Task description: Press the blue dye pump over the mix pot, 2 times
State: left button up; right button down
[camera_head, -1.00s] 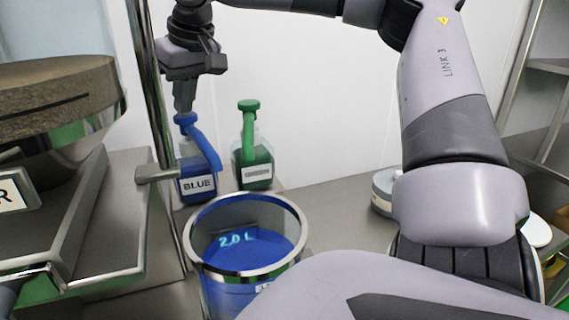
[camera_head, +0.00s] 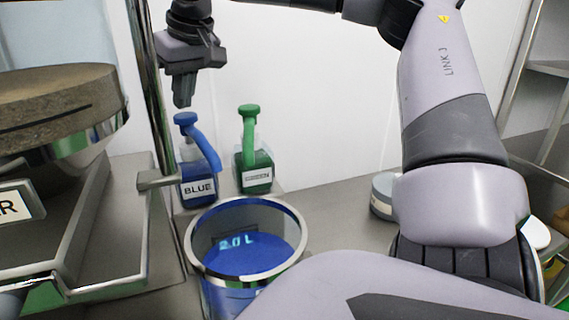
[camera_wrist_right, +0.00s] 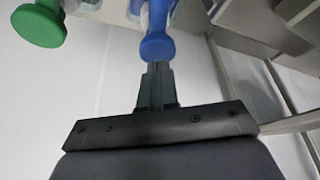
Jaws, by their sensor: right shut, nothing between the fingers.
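The blue dye pump bottle (camera_head: 198,185), labelled BLUE, stands behind the mix pot. Its blue pump head (camera_head: 186,118) is up, and its spout angles down to the right toward the pot. The mix pot (camera_head: 292,222) has a metal rim and holds blue liquid, with a 2.0 L mark on its inside wall. My right gripper (camera_head: 183,103) is shut and empty, pointing down just above the blue pump head with a small gap. In the right wrist view the blue pump head (camera_wrist_right: 157,47) lies just beyond the shut fingertips (camera_wrist_right: 158,70). My left gripper is not in view.
A green pump bottle (camera_head: 254,172) stands just right of the blue one. A metal post (camera_head: 150,90) rises close to the left of my right gripper. A metal machine (camera_head: 70,130) fills the left side. A small round tub (camera_head: 382,196) sits on the counter at right.

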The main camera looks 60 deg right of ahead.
jog(key=shift+s+f, duration=0.1)
jog(key=shift+f, duration=1.25)
jog(key=shift+r, duration=1.35)
jog(key=shift+r, duration=0.1)
jog(key=shift+r, duration=2.95)
